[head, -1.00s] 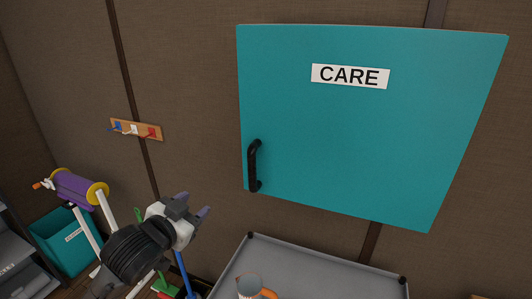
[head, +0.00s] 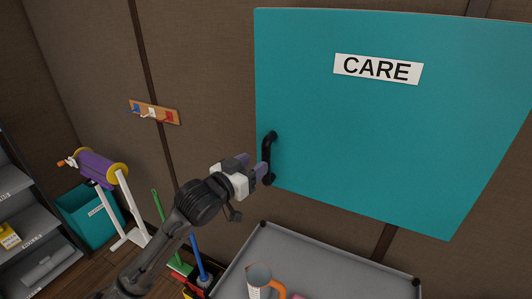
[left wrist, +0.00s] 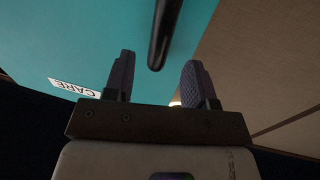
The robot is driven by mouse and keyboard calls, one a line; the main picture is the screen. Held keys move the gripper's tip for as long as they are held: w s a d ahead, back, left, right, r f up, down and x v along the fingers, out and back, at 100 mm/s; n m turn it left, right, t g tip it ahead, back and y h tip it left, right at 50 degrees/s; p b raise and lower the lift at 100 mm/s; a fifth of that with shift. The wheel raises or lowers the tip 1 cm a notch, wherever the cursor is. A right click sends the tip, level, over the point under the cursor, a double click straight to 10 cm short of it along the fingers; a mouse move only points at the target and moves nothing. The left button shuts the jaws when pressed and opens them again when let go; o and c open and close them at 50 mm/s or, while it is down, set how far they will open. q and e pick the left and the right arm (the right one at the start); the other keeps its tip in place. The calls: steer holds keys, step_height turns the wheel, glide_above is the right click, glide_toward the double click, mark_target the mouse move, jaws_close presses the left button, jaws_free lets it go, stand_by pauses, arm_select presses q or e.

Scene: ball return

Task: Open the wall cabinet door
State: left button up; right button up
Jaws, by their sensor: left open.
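The teal wall cabinet door (head: 380,130) is closed and bears a white "CARE" label (head: 378,69). Its black vertical handle (head: 268,158) is near the door's lower left edge. My left gripper (head: 257,168) is just left of the handle's lower part in the head view. In the left wrist view, the gripper (left wrist: 158,80) has its two purple fingers spread, with nothing held. The handle (left wrist: 164,35) shows between and beyond the fingertips there, and I see no clear contact. My right gripper is in no view.
A grey tray-like surface (head: 330,262) with a raised rim and a cup (head: 259,280) stands below the cabinet. A hook rack (head: 154,113) is on the wall at left. A purple reel (head: 100,167), a teal bin (head: 90,215) and shelves (head: 35,225) are farther left.

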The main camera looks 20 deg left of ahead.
mark_target(263, 158)
arm_select(q)
steer(key=shift+p+x, duration=0.45)
steer(key=shift+x, duration=2.45)
steer(key=shift+c, duration=0.4)
jaws_close()
